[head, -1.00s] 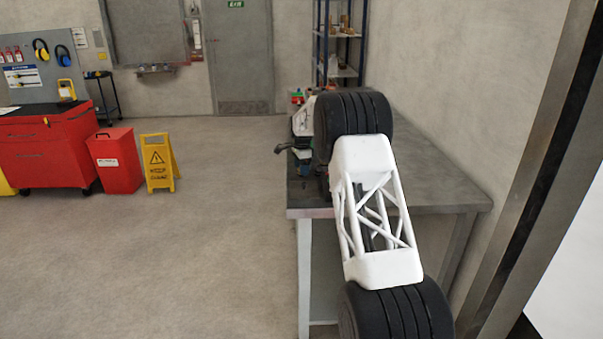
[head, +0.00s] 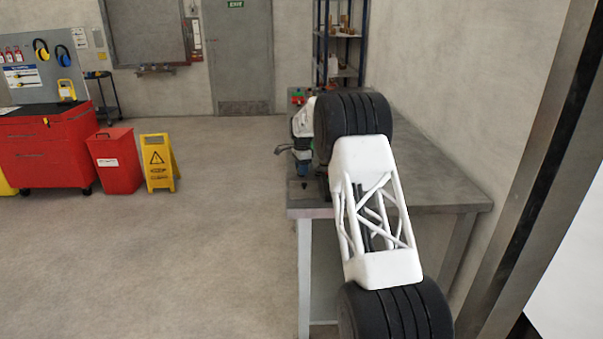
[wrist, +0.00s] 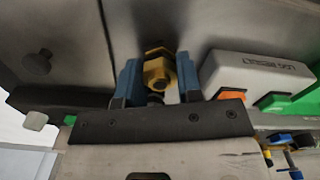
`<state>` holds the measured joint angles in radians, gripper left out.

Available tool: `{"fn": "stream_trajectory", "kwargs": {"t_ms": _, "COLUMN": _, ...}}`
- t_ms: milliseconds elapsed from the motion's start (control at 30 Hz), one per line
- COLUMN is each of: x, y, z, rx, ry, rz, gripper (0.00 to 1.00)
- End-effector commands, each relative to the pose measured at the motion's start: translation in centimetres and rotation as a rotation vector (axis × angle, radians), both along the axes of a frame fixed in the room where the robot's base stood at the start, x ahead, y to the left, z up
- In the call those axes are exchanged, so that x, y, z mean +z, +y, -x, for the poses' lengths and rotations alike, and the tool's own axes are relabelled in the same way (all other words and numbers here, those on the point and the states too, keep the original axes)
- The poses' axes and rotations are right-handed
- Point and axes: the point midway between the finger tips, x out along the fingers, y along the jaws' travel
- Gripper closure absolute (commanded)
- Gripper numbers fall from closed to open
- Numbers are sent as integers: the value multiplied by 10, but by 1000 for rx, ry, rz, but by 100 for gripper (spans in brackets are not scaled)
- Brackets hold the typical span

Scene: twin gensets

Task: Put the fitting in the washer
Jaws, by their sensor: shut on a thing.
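The brass-coloured hex fitting (wrist: 158,70) is in the wrist view, between the two blue fingers of my gripper (wrist: 159,80). The fingers touch it from both sides, and my gripper is shut on it. In the head view my gripper (head: 302,167) shows as a small blue and dark shape at the left edge of the workbench, partly hidden by my arm. The fitting cannot be made out there. I cannot identify a washer in either view.
A white box marked "LOG RESULT" (wrist: 258,72), with orange and green parts, is right of my gripper. A dark round knob (wrist: 37,62) is at the left. The grey workbench (head: 430,175) is bare on its right side. Open floor lies left of it.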

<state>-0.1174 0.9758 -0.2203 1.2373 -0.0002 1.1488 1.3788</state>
Motion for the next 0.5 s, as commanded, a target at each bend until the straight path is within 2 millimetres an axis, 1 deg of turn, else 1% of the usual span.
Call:
{"fn": "stream_trajectory", "kwargs": {"t_ms": 33, "x": 0, "y": 0, "z": 0, "rx": 0, "ry": 0, "rz": 0, "gripper": 96}}
{"fn": "stream_trajectory", "kwargs": {"t_ms": 67, "x": 0, "y": 0, "z": 0, "rx": 0, "ry": 0, "rz": 0, "gripper": 100}}
{"fn": "stream_trajectory", "kwargs": {"t_ms": 333, "x": 1, "y": 0, "z": 0, "rx": 0, "ry": -1, "rz": 0, "gripper": 100}}
{"fn": "stream_trajectory", "kwargs": {"t_ms": 500, "x": 8, "y": 0, "z": 0, "rx": 0, "ry": -2, "rz": -1, "gripper": 100}}
